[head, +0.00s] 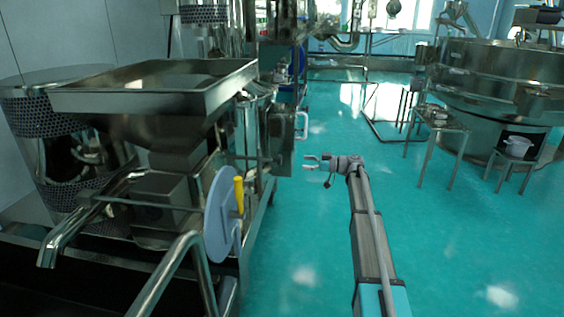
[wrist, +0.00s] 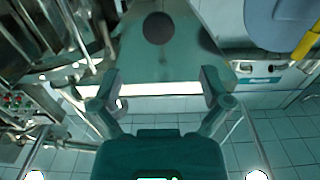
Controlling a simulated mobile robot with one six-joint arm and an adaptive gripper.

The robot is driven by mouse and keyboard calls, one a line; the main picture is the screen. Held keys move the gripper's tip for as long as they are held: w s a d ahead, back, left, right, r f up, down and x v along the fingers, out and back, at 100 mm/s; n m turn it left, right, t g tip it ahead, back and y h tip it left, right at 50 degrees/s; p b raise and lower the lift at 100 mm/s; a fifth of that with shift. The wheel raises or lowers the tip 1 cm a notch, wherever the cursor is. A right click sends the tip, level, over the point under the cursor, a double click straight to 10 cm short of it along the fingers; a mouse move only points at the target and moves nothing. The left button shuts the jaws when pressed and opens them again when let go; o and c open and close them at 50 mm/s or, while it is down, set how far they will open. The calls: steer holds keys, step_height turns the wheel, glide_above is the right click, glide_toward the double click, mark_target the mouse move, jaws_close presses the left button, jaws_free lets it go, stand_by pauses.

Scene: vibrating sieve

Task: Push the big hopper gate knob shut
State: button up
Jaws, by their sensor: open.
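A big steel hopper (head: 155,92) with a wide rectangular rim stands at the left in the head view. My gripper (head: 309,162) is open and empty, to the right of the hopper and its frame, over the floor. In the wrist view my gripper (wrist: 160,92) has its two fingers wide apart. A dark round spot (wrist: 158,28) shows beyond the fingers on a pale tapered surface; it may be a knob seen end-on, but I cannot tell. The gate knob is not clearly visible in the head view. Nothing is held.
A blue-grey disc (head: 218,222) with a yellow handle (head: 239,195) is on the machine's near side. A white handle (head: 301,126) stands out farther back. A bent steel pipe (head: 170,275) is in front. A small metal table (head: 440,122) stands at the right. The green floor between is clear.

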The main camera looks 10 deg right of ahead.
mark_target(281, 161)
steer(key=x, duration=1)
steer(key=shift+c, duration=0.3)
steer(key=shift+f, duration=0.1)
steer(key=c, duration=1.3)
